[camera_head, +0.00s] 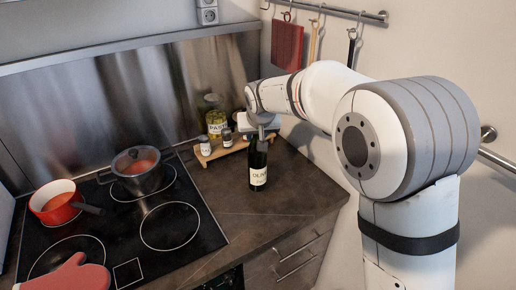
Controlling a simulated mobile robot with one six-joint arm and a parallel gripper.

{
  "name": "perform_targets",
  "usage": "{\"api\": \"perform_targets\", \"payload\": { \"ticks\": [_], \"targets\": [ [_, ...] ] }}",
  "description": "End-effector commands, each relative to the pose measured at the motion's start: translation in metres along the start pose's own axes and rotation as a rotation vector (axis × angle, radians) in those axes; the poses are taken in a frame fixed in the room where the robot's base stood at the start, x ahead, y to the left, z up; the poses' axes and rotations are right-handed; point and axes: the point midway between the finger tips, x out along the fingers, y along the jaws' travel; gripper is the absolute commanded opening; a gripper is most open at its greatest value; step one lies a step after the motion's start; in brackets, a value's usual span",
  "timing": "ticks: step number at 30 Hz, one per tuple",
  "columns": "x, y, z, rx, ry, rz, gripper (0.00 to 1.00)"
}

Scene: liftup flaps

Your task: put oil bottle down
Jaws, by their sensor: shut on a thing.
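The dark oil bottle (258,170) with a pale label is upright at the right part of the dark countertop (225,187), in front of a small wooden rack. My gripper (263,136) is at the bottle's neck and shut on it from above. The finger details are small and partly hidden by my wrist. The bottle's base appears at or just above the counter surface; I cannot tell whether it touches.
A wooden rack (222,152) with jars and a pasta jar (216,120) stands behind the bottle. The black cooktop (128,221) at left holds a grey pot (142,176) and a red pan (56,206). The counter in front of the bottle is clear. Utensils hang from a wall rail (335,11).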

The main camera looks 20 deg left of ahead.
Motion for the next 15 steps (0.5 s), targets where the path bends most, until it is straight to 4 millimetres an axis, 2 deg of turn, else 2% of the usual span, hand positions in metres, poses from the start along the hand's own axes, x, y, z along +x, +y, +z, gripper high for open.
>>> {"api": "perform_targets", "payload": {
  "ticks": [10,15],
  "targets": [
    [0.030,-0.004,0.019,-0.005,0.001,-0.004,0.00],
    [0.032,-0.004,0.020,-0.005,0.004,-0.004,0.00]
  ]
}}
